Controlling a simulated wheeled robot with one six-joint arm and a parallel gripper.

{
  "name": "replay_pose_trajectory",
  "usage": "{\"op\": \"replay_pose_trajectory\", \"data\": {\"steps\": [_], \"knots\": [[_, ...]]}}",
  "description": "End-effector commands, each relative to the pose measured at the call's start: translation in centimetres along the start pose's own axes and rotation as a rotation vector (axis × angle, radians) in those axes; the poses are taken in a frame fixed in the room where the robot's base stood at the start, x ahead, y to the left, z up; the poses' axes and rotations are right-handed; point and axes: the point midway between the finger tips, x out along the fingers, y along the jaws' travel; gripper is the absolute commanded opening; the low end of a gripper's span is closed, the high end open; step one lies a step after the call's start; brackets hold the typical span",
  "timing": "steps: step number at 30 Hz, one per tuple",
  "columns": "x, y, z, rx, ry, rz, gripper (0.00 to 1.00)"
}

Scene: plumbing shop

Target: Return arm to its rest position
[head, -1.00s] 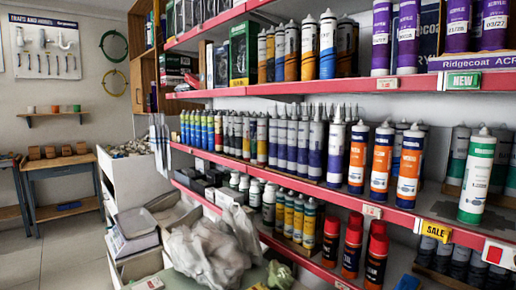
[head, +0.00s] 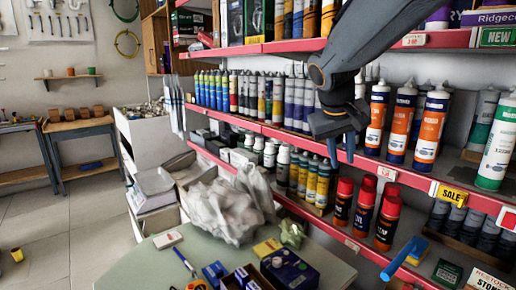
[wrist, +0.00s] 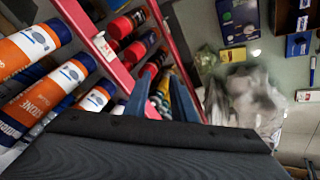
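My arm (head: 385,45) reaches in from the top right of the head view, in front of the shelves. My gripper (head: 341,157) hangs from it with its fingers pointing down, in front of the middle shelf's cartridges. In the wrist view its two blue fingers (wrist: 160,90) stand apart with nothing between them. The gripper is open and empty. It hides part of the row between the purple-and-white cartridges and the orange-and-white cartridges (head: 430,122).
Red-edged shelves (head: 290,132) hold many cartridges close to my arm. Red-capped cans (head: 388,222) stand below. A pale green counter (head: 140,268) carries a crumpled plastic bag (head: 222,208) and small boxes (head: 290,268). Floor (head: 45,230) shows at left.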

Motion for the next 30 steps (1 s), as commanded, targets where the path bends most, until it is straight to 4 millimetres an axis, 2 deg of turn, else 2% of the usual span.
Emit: {"op": "replay_pose_trajectory", "data": {"steps": [1, 5, 6, 9, 12, 15, 20, 30], "knots": [[2.0, -1.0, 2.9, -0.004, -0.049, -0.036, 0.23], [6.1, -3.8, 10.5, -0.003, -0.158, -0.138, 0.23], [7.0, -4.7, 12.9, 0.002, -0.189, -0.167, 0.23], [8.8, -6.5, 18.5, 0.023, -0.258, -0.231, 0.23], [9.9, -7.8, 23.0, 0.048, -0.311, -0.276, 0.23], [10.3, -8.7, 26.0, 0.067, -0.344, -0.304, 0.23], [10.5, -9.2, 27.9, 0.081, -0.363, -0.320, 0.23], [10.5, -9.2, 27.8, 0.081, -0.363, -0.320, 0.23]]}}
